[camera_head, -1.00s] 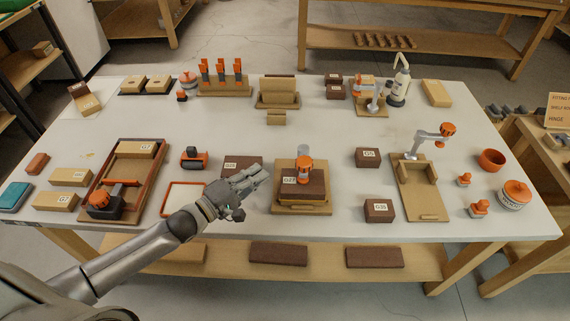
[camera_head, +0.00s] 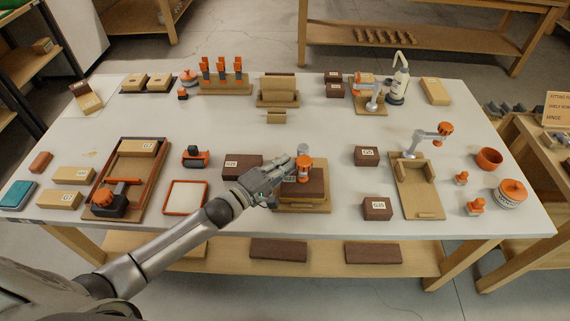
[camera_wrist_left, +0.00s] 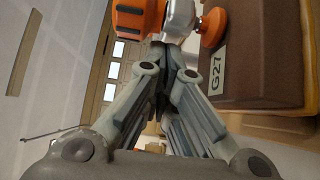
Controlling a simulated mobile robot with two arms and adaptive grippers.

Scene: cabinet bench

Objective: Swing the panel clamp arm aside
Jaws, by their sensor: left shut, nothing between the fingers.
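The clamp over the dark brown panel (camera_head: 315,184) has a silver arm with an orange knob (camera_head: 303,172). In the left wrist view the silver arm (camera_wrist_left: 180,20) runs between the orange knob (camera_wrist_left: 138,14) and an orange pad (camera_wrist_left: 214,27). The pad is against or very near the brown panel marked G27 (camera_wrist_left: 255,55). My left gripper (camera_head: 290,164) is shut and empty, just left of the clamp. In the left wrist view its fingertips (camera_wrist_left: 174,55) are right at the silver arm; I cannot tell whether they touch. The fingers partly hide the panel in the head view.
The panel lies on a wooden base (camera_head: 305,207). A dark block (camera_head: 240,170) lies left of it, and blocks G5 (camera_head: 366,156) and G35 (camera_head: 377,208) to its right. A similar fixture with a grey arm (camera_head: 428,140) stands further right. The table behind the clamp is mostly clear.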

